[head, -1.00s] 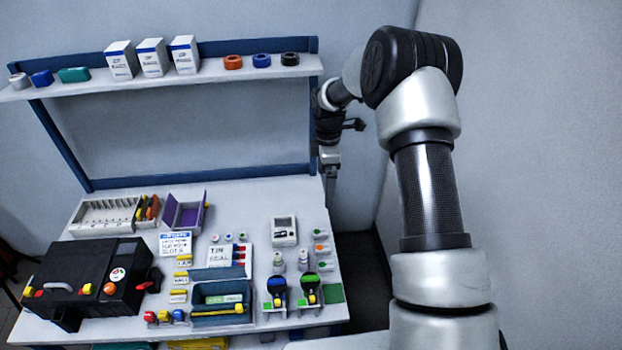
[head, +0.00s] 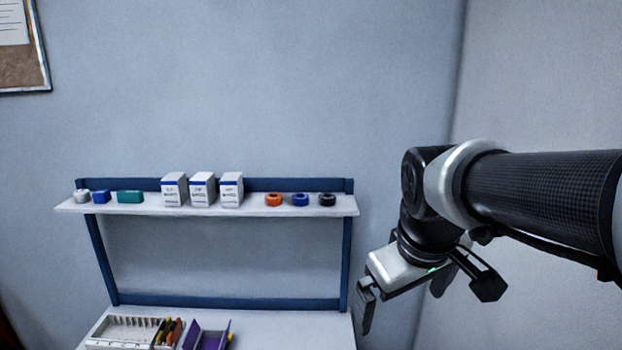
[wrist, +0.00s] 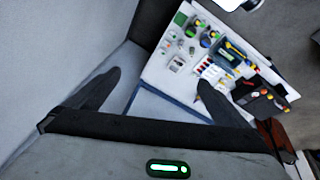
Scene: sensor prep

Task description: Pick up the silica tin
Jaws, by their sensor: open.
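A small grey-white round tin (head: 82,196) stands at the left end of the wall shelf in the head view. It may be the silica tin, but no label is readable. My gripper (head: 403,302) is at the right, below shelf height and far from that tin. In the wrist view my gripper (wrist: 160,80) has its two fingers spread apart with nothing held between them. I cannot make out the tin in the wrist view.
The shelf (head: 250,206) also holds a blue block (head: 101,197), a green block (head: 130,197), three white boxes (head: 203,190) and orange, blue and black rings (head: 300,200). The crowded bench (wrist: 160,85) lies below. Space in front of the shelf looks clear.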

